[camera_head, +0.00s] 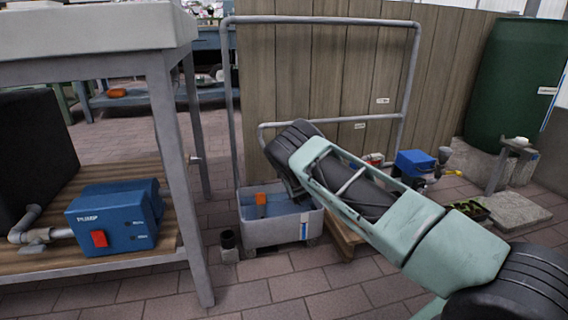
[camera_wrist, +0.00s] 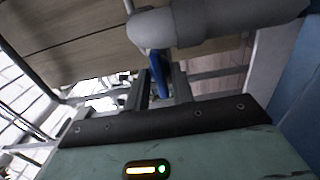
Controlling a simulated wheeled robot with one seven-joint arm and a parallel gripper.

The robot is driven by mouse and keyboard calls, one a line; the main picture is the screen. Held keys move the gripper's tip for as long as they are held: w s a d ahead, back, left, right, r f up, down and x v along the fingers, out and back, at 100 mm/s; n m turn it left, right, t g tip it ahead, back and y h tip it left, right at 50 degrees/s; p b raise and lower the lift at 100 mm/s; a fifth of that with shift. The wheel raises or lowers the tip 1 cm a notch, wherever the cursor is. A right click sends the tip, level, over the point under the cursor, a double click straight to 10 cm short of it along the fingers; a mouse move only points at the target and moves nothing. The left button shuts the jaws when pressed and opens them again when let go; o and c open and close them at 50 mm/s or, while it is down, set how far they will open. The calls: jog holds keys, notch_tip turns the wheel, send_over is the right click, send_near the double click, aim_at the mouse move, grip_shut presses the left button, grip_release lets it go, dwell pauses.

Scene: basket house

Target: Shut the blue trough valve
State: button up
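In the wrist view, a narrow blue valve lever (camera_wrist: 155,60) hangs beneath a thick grey pipe (camera_wrist: 215,22). My gripper (camera_wrist: 161,76) has its two dark fingers one on each side of the lever. The fingers look spread, with a gap showing on the lever's right; contact on the left cannot be told. In the head view, the grey trough (camera_head: 262,232) holds bluish water with an orange block (camera_head: 261,198) at its back edge. My arm hides the gripper and the blue lever in that view.
A blue pump (camera_head: 118,215) with a red switch sits on the bench shelf at left. A grey pipe frame (camera_head: 229,100) stands before a wooden panel (camera_head: 330,70). A blue box (camera_head: 414,162) and a green barrel (camera_head: 512,80) are at right.

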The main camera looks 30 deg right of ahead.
jog(key=shift+m, duration=0.3)
jog(key=shift+f+m+p, duration=0.1)
jog(key=shift+m+p, duration=3.3)
jog(key=shift+m, duration=5.2)
jog(key=shift+s, duration=0.1)
jog(key=o, duration=0.7)
jog(key=p+v, duration=0.8)
jog(key=v, duration=0.9)
jog(key=shift+s+p, duration=0.2)
jog(key=shift+p, duration=0.1)
